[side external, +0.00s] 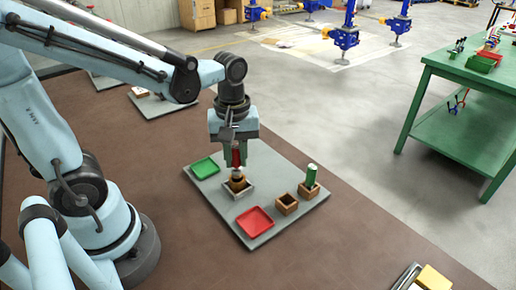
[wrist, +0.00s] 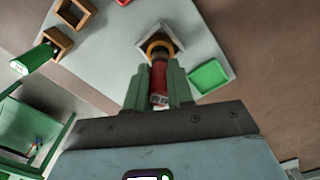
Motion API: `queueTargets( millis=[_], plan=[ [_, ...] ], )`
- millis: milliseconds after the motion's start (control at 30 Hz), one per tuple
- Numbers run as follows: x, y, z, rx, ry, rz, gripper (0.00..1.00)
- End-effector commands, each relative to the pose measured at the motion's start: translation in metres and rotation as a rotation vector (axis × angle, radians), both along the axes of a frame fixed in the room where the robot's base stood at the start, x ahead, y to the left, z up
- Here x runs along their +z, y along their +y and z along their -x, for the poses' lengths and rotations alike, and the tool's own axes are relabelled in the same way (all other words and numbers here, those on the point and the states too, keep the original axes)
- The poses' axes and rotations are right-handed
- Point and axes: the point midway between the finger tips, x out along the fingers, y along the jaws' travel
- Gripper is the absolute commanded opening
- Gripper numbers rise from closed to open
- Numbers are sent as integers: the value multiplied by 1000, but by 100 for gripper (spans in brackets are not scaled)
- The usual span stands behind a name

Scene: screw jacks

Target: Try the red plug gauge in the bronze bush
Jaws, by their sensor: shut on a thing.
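The red plug gauge (side external: 236,157) is upright, held by its red handle between the fingers of my gripper (side external: 237,153). Its pale lower end points down at the bronze bush (side external: 238,185), which sits in a grey square holder (side external: 246,191). The lower end is right at the bush's mouth; I cannot tell whether it has entered. In the wrist view the red handle (wrist: 159,80) lies between the two green-grey fingers of my gripper (wrist: 158,85). The bronze bush (wrist: 152,42) shows as a ring just beyond it, partly hidden by the gauge.
The grey board (side external: 272,180) also carries a green tray (side external: 205,168), a red tray (side external: 255,221) and an empty wooden block (side external: 287,204). A green plug gauge (side external: 311,175) stands in another wooden block (side external: 308,191). Brown tabletop is clear in front of the board.

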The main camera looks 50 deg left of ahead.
Motion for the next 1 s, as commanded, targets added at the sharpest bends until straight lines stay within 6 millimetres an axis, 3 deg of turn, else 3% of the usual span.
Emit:
queueTargets(
  millis=[400,800,1000],
  plan=[
    [3,0,0,0,0,0,0],
    [36,0,0,0,0,0,0],
    [42,0,0,0,0,0,0]
  ],
)
